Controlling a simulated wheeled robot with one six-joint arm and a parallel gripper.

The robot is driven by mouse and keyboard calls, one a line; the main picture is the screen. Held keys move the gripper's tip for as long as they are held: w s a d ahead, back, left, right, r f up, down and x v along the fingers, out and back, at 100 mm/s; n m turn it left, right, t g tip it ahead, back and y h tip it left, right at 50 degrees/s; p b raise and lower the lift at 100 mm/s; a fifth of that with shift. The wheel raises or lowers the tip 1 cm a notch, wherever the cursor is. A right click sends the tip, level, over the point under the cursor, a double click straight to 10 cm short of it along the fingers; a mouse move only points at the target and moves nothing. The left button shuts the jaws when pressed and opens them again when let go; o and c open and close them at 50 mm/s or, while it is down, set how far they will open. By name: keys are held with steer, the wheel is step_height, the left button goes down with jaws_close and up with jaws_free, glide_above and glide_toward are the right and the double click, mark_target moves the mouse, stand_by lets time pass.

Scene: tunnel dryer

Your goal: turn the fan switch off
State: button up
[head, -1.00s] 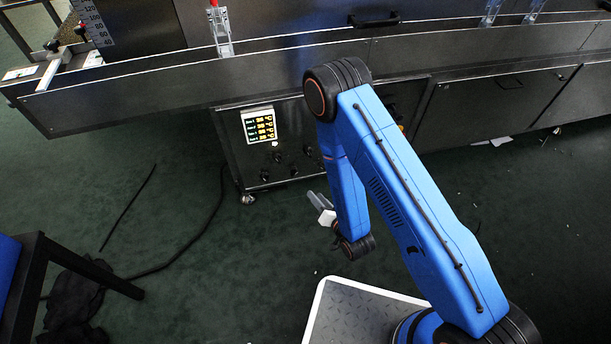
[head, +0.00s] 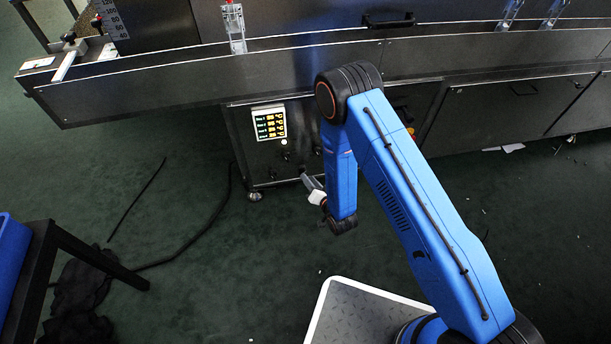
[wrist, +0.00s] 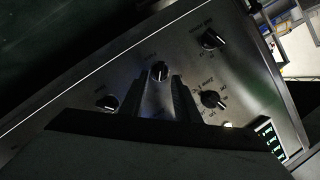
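The control panel (wrist: 85,85) of the dryer fills much of the wrist view, tilted, with several black rotary knobs. One knob (wrist: 160,72) lies between and just beyond my fingertips; its small label is too blurred to read. Other knobs sit at the left (wrist: 107,102), upper right (wrist: 212,40) and right (wrist: 211,98). I cannot tell from the labels which is the fan switch. My gripper (wrist: 157,88) is open, its two dark fingers pointing at the middle knob. In the head view my gripper (head: 311,184) is low before the panel, which my arm partly hides.
A lit temperature display (head: 269,122) is on the panel, also at the lower right in the wrist view (wrist: 271,137). A dark cable (head: 200,237) lies on the green floor. A dark table (head: 85,255) stands at the left. The floor between is mostly clear.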

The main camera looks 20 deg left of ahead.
mark_target(302, 171)
steer(key=shift+x, duration=2.1)
jaws_close()
